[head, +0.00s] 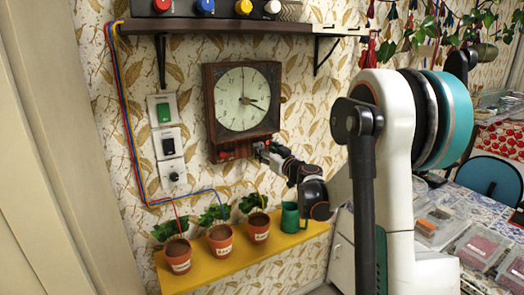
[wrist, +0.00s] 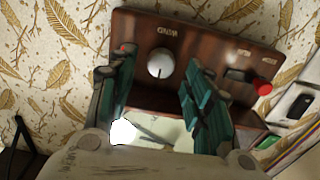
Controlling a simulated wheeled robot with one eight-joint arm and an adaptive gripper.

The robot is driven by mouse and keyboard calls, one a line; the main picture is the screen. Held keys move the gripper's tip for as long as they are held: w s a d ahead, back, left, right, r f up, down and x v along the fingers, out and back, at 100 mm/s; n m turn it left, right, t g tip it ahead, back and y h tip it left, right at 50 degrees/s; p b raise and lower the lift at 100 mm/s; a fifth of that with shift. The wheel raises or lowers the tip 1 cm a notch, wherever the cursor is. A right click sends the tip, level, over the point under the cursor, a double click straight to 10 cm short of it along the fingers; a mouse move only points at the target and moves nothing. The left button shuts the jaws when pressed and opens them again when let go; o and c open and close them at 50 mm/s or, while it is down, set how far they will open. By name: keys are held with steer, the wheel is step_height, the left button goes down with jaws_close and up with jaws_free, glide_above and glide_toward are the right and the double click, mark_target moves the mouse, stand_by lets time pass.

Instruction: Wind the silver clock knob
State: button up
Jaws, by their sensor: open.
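The silver knob (wrist: 160,64) sits on the dark wooden lower panel (wrist: 205,48) of the wall clock, under a small label. In the wrist view the picture is turned, with part of the clock face below the panel. My gripper (wrist: 159,66) is open, with one teal finger on each side of the knob and gaps left on both sides. I cannot tell how deep the fingertips reach. In the head view the wooden clock (head: 206,85) hangs on the wall and my gripper (head: 262,150) is at its lower right. The knob is hidden there.
A red button (wrist: 263,87) and a dark switch (wrist: 237,74) share the panel. Wall switches (head: 165,143) are left of the clock. A shelf (head: 220,26) is above. A yellow shelf (head: 205,277) below holds potted plants (head: 220,241) and a green mug (head: 290,218).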

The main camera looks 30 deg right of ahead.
steer(key=shift+w, duration=1.4)
steer(key=c, duration=1)
